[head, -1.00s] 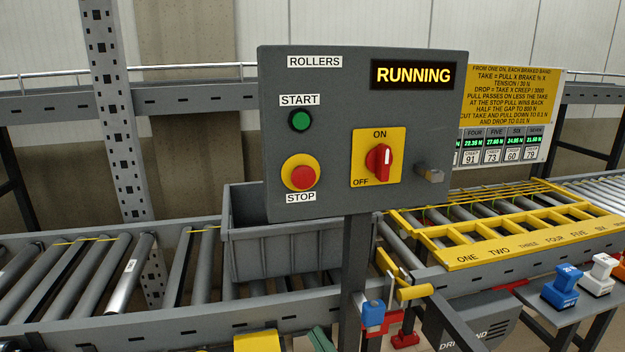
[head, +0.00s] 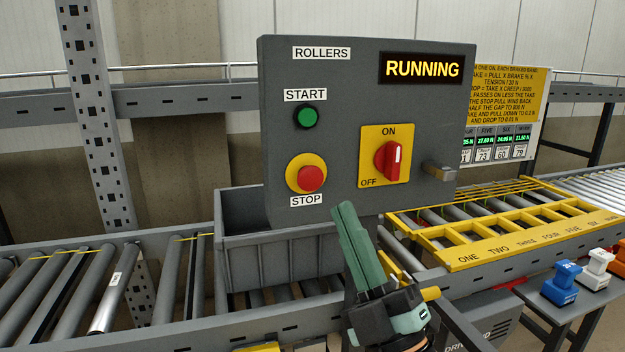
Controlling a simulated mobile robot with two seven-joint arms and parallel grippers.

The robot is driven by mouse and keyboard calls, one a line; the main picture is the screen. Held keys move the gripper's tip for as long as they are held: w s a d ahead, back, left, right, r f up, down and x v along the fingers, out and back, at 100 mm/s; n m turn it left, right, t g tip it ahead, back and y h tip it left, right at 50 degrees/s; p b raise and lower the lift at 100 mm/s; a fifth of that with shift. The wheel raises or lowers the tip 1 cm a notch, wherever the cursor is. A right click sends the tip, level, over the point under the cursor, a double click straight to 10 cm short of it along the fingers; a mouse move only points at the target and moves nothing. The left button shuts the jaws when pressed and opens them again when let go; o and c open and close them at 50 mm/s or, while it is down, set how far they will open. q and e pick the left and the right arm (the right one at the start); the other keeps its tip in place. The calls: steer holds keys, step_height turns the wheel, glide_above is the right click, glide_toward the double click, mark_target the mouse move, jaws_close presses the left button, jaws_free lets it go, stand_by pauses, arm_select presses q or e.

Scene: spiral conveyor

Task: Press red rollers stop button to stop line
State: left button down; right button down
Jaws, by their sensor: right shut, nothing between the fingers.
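The red stop button (head: 312,178) sits on a yellow round base at the lower left of the grey control panel (head: 336,120), above a STOP label. The green start button (head: 307,117) is above it. The display (head: 422,68) reads RUNNING. The red rotary switch (head: 390,158) on its yellow plate has its handle upright, toward ON. My right gripper (head: 344,208) has green fingers, shut and empty, pointing up just below the panel's lower edge. Its tips are below and right of the stop button, apart from it in the picture. My left gripper is not in view.
A grey tote (head: 270,262) stands on the roller conveyor behind the panel. A metal hasp (head: 440,171) juts from the panel's right side. A yellow guard frame (head: 500,245) covers rollers at right. A blue block (head: 562,283) and a white one (head: 595,268) stand on a side shelf.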

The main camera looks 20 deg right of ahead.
steer(key=b, duration=0.1)
glide_toward(312, 170)
step_height(312, 170, up, 4)
steer(key=w+a, duration=0.1)
steer(key=w, duration=0.1)
steer(key=shift+w+r, duration=0.25)
steer(key=shift+w, duration=0.05)
steer(key=shift+w, duration=0.15)
stand_by(1.8)
steer(key=shift+w+a, duration=0.1)
steer(key=shift+w, duration=0.15)
steer(key=shift+w+h+b, duration=0.3)
steer(key=shift+w+b, duration=0.05)
steer(key=shift+w, duration=0.15)
stand_by(0.7)
steer(key=shift+s, duration=0.9)
steer(key=shift+p, duration=0.3)
